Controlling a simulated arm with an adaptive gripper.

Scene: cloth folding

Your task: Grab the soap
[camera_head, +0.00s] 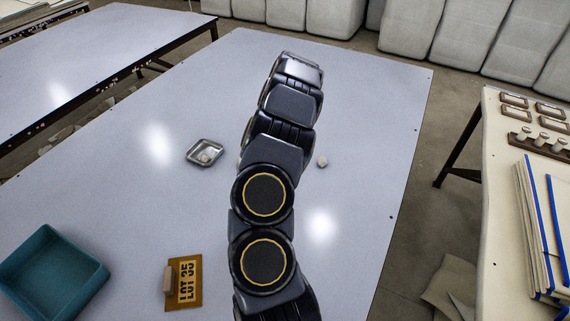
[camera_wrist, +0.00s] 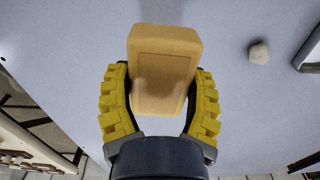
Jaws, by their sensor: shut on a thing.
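The soap (camera_wrist: 165,50) is a tan-orange block with rounded edges in the middle of the wrist view. My gripper (camera_wrist: 160,75) has its yellow ridged fingers on both sides of it and is shut on it. The soap's far end sticks out beyond the fingertips. In the head view my own dark arm reaches up the middle of the table and hides the gripper and the soap.
The grey table (camera_head: 380,130) is mostly clear. A small metal tray (camera_head: 191,153) and a pale lump (camera_head: 322,161) flank my arm. A teal bin (camera_head: 88,278) and a LOT 35 plate (camera_head: 185,295) are nearer. A side table (camera_head: 505,240) stands right.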

